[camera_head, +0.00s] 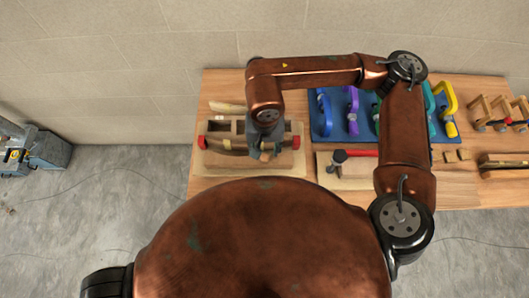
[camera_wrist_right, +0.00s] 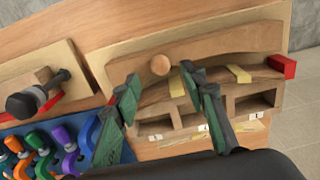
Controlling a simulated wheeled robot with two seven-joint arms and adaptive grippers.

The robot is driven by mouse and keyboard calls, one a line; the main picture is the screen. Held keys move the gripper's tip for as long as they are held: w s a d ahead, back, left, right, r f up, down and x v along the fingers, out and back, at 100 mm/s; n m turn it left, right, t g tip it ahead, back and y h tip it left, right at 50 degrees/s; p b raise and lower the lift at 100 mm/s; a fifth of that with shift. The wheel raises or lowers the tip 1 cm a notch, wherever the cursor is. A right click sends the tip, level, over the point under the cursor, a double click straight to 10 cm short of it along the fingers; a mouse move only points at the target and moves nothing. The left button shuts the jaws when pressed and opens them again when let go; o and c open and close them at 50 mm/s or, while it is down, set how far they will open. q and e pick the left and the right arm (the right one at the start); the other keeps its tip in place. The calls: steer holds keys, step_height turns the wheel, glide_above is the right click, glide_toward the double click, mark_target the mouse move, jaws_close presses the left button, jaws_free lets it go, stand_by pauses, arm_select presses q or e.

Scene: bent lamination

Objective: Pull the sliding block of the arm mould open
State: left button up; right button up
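The arm mould is a wooden form on a pale base board (camera_head: 213,163) at the left of the table. In the right wrist view its curved front block (camera_wrist_right: 215,45) carries a round wooden knob (camera_wrist_right: 160,65). Behind that block is a rear part with open compartments (camera_wrist_right: 205,112); short yellow strips (camera_wrist_right: 238,73) lie between them. My right gripper (camera_wrist_right: 160,73) is open, its green-grey fingers on either side of the knob; I cannot tell whether they touch it. In the head view my right gripper (camera_head: 265,152) is over the mould and hides part of it. My left gripper is not in view.
Red end pieces (camera_head: 202,142) sit on the mould's sides. To its right are a board with a red-handled tool (camera_head: 360,153), a blue mat with colored clamps (camera_head: 352,108) and wooden pieces (camera_head: 495,163). A grey machine (camera_head: 48,148) stands left on the floor.

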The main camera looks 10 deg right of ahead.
step_height(320, 180, up, 8)
steer(key=shift+f, duration=0.25)
stand_by(0.5)
